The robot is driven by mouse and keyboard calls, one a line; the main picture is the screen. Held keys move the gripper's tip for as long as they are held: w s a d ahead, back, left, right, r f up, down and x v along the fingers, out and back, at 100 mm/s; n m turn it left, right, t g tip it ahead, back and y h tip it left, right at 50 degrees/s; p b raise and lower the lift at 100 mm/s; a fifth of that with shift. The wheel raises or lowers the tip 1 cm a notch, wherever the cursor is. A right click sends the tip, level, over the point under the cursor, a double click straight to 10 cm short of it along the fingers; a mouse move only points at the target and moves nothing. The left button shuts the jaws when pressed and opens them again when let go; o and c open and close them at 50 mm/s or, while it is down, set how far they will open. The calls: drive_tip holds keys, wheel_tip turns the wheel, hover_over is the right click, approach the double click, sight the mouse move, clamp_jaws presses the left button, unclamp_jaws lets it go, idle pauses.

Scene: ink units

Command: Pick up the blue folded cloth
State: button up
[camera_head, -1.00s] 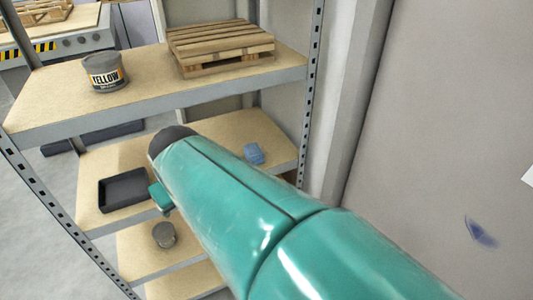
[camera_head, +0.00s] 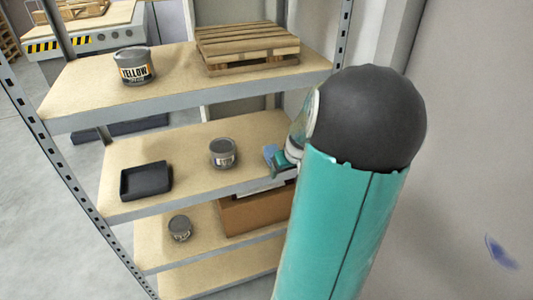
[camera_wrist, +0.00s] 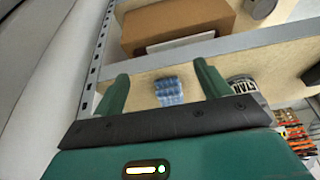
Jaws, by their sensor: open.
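The blue folded cloth (camera_wrist: 169,90) lies on a shelf board and shows between my two fingers in the wrist view, a little beyond their tips. In the head view the blue cloth (camera_head: 270,152) is partly hidden by my gripper (camera_head: 284,164) at the right end of the middle shelf. My gripper (camera_wrist: 160,84) is open and empty, its green fingers spread to either side of the cloth. I cannot tell the exact gap between the fingertips and the cloth.
A grey can (camera_head: 223,153) stands left of the cloth, with a black tray (camera_head: 146,181) farther left. Below are a cardboard box (camera_head: 252,213) and another can (camera_head: 180,228). A shelf post and wall are close on the right.

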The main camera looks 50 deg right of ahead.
sight(273, 150)
drive_tip(key=w+d, duration=0.2)
drive_tip(key=w, duration=0.1)
drive_tip(key=w+d, duration=0.2)
drive_tip(key=w, duration=0.1)
drive_tip(key=w+d, duration=0.2)
drive_tip(key=w, duration=0.2)
drive_tip(key=shift+d+f, duration=0.1)
drive_tip(key=shift+d, duration=0.15)
drive_tip(key=x, duration=0.5)
drive_tip(key=shift+c, duration=0.3)
drive_tip(key=c, duration=1.1)
drive_tip(key=shift+o, duration=0.2)
drive_tip(key=shift+w+r, duration=0.1)
drive_tip(key=shift+r, duration=0.15)
